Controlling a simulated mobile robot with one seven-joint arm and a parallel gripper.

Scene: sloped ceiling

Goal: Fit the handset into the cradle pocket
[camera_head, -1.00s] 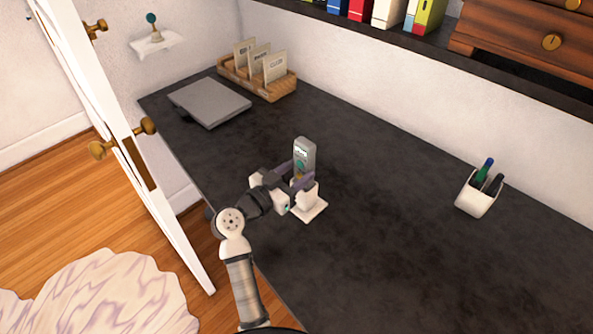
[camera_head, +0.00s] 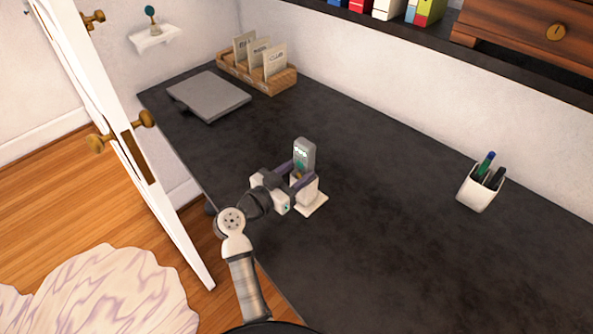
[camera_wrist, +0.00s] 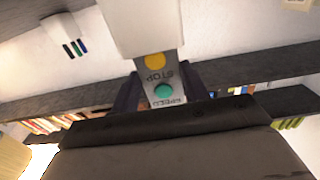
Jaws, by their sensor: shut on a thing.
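The grey handset (camera_head: 304,150) stands upright above the white cradle (camera_head: 315,206) near the desk's left edge. My gripper (camera_head: 304,173) is shut on the handset, with a dark purple finger on each side of it. In the wrist view, which is upside down, the handset (camera_wrist: 162,88) shows a yellow STOP button and a green button between the fingers. Its end by the STOP button meets the white cradle (camera_wrist: 138,25) and seems to pass behind its wall. The pocket's inside is hidden, so I cannot tell how deep the handset sits.
A white pen cup (camera_head: 478,190) stands at the right of the dark desk (camera_head: 400,260). A grey closed laptop-like slab (camera_head: 210,96) and a wooden card rack (camera_head: 256,77) lie at the back left. The desk around the cradle is clear. An open white door (camera_head: 140,170) stands at left.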

